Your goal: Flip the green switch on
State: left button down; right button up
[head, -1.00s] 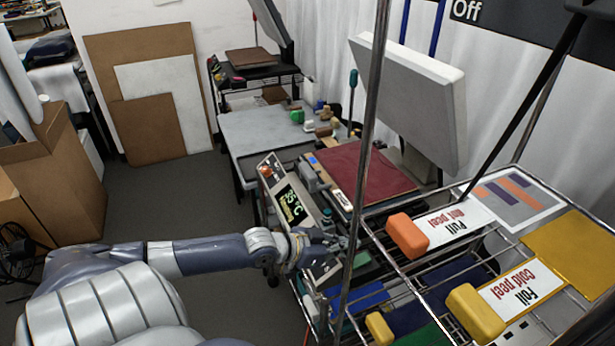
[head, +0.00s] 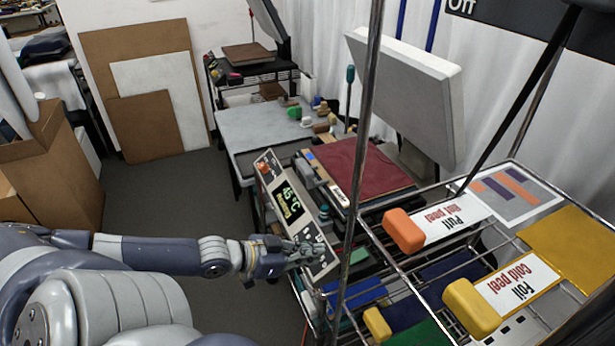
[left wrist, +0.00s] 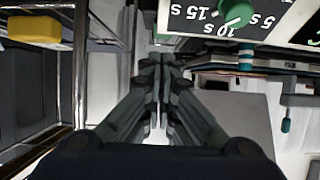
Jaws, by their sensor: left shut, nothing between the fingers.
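The heat press control panel (head: 297,215) is tilted on the press's front, with a lit display (head: 289,201) reading 45 °C. My left gripper (head: 318,250) is shut and empty, in front of the panel's lower end in the head view. Its fingertips (left wrist: 160,62) are together in the left wrist view. A green dial knob (left wrist: 236,12) with 5 s, 10 s and 15 s marks shows at the top there, ahead of and right of the fingertips. I cannot make out a green switch for certain; the gripper covers part of the panel. My right gripper is not in view.
A wire rack with an orange block (head: 404,231) and yellow blocks (head: 473,307) stands at the right, its upright pole (head: 362,130) close by the gripper. The red press bed (head: 362,170) lies behind the panel. Grey floor (head: 160,205) is clear on the left.

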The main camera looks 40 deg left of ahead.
pick_arm(q)
jog(key=shift+s+a, duration=0.15)
jog(key=shift+s, duration=0.25)
dwell(0.4)
